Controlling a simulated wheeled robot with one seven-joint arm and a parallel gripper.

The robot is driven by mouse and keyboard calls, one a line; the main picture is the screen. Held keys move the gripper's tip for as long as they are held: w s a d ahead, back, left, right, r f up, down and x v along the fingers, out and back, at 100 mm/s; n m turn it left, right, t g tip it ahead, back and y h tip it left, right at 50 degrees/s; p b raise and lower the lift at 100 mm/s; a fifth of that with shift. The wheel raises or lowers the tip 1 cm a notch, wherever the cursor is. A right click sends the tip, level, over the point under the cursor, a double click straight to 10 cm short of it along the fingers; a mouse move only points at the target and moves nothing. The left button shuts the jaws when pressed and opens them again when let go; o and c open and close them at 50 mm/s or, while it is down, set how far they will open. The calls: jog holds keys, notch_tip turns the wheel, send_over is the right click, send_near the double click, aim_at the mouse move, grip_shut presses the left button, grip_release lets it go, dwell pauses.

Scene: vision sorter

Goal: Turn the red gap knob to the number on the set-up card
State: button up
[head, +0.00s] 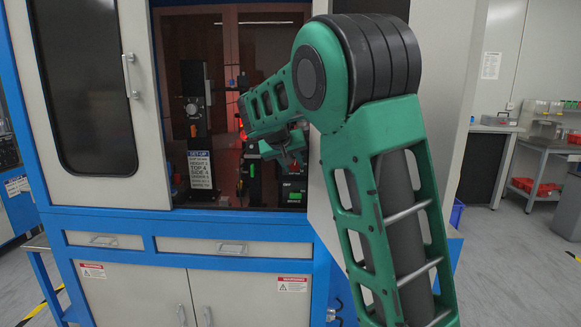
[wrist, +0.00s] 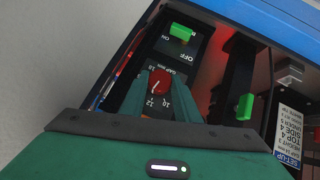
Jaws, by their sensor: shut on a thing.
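The red gap knob (wrist: 160,81) sits on a black dial panel with white numbers, 10 and 12 among them, and the words GAP mm. My gripper (wrist: 160,98) has its two green fingers on either side of the knob, shut on it. The knob's pointer is too small to read surely. The white set-up card (wrist: 286,128) is at the right of the wrist view, and in the head view the card (head: 200,170) hangs left of my gripper (head: 291,163).
A green ON/OFF switch (wrist: 182,32) is on the same panel, beyond the knob. Another green handle (wrist: 244,106) stands to the right. The cabinet's left door (head: 95,80) and blue frame (head: 190,222) border the opening my arm reaches into.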

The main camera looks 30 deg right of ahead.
jog(key=shift+s+f, duration=0.1)
jog(key=shift+f, duration=0.15)
jog(key=o, duration=1.1)
jog(key=shift+c, duration=0.2)
jog(key=shift+r, duration=0.1)
jog(key=shift+s+a+r, duration=0.1)
jog(key=shift+a+r, duration=0.2)
jog(key=shift+r, duration=0.15)
jog(key=v, duration=0.9)
jog(key=shift+s+a+r, duration=0.15)
